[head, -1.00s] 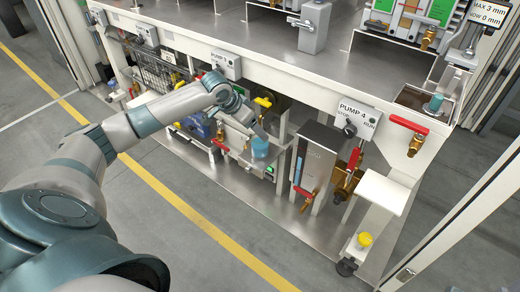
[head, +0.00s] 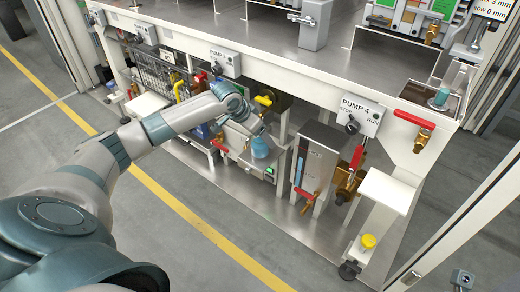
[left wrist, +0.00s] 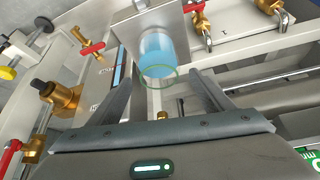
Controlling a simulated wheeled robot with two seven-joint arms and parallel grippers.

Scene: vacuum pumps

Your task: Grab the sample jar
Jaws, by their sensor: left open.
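The sample jar, a clear jar with light-blue contents (left wrist: 157,52), shows in the left wrist view against a pale metal box, with a green ring at its near end. In the head view the blue jar (head: 261,147) is low under the bench, in front of a pale box. My left gripper (left wrist: 162,80) is open. In the wrist view its two fingers point toward the jar, one to each side of the line to it, with nothing between them. In the head view the gripper is close to the jar and partly merges with it. My right gripper is not in view.
A grey box with a blue gauge (head: 302,165) stands right of the jar, with red-handled brass valves (head: 345,180) nearby. A second glass vessel with blue liquid (head: 443,90) stands in a bench recess. The bench edge overhangs the area. Open floor lies in front.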

